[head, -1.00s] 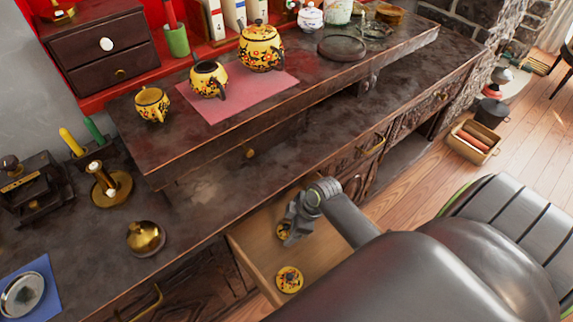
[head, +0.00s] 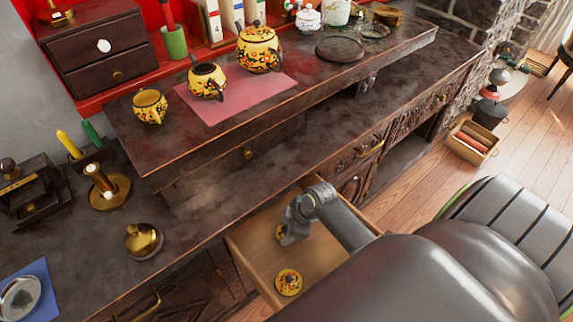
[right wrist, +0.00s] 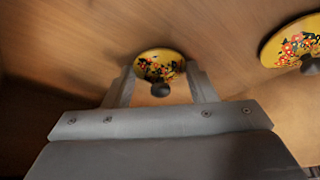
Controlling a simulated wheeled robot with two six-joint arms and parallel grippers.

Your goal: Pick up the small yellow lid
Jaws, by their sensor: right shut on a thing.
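The small yellow lid (right wrist: 160,64), with painted flowers and a dark knob, is between the two fingers of my right gripper (right wrist: 163,88), which is shut on it. In the head view, my right gripper (head: 287,236) reaches down into the open drawer and the lid (head: 280,232) is partly hidden behind it. A second, larger-looking yellow lid (head: 288,282) lies on the drawer floor nearer the front. It also shows at the upper right of the right wrist view (right wrist: 286,42). My left gripper is not in view.
The wooden drawer (head: 258,266) has walls around the gripper, with the dark cabinet top (head: 230,205) beside it. A yellow teapot (head: 260,50), a smaller pot (head: 207,82) and a cup (head: 150,106) stand on the raised shelf.

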